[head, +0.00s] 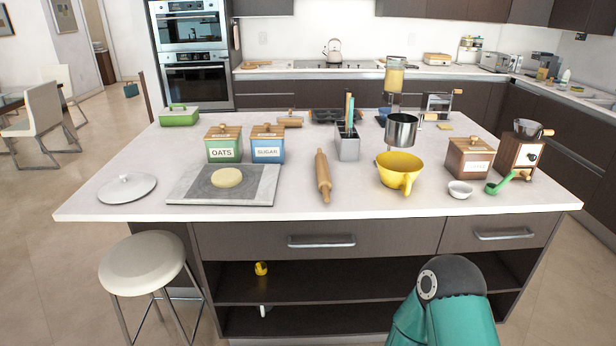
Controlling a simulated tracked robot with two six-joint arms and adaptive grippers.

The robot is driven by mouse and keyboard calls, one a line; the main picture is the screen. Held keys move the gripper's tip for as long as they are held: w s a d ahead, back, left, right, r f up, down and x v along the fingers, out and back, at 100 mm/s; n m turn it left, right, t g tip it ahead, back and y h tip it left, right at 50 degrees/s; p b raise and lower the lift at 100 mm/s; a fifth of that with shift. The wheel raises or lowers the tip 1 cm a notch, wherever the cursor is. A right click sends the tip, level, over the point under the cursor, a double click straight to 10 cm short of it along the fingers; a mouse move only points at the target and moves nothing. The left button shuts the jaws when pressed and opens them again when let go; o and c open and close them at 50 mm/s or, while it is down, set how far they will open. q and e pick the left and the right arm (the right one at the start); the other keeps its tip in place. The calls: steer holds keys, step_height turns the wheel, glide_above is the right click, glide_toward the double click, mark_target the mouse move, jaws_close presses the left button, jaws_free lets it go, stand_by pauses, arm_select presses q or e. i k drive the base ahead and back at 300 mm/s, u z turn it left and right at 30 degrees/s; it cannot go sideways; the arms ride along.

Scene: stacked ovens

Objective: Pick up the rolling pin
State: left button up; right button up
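The wooden rolling pin (323,174) lies on the white island counter, roughly in the middle, pointing from front to back. It sits between the marble board on its left and the yellow bowl on its right, apart from both. Nothing touches it. Neither of my grippers shows in the head view. A teal and dark grey part of my own arm is at the bottom right, below the counter edge.
Dough lies on the marble board (188,185). A yellow bowl (399,174), a grey utensil holder (347,146), and OATS (224,148) and SUGAR (267,148) canisters stand nearby. The counter (300,206) in front of the pin is clear. A stool (142,264) stands front left.

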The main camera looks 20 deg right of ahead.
mark_target(325, 182)
steer(key=z, duration=0.15)
steer(key=i, duration=0.9)
steer(key=u, duration=0.05)
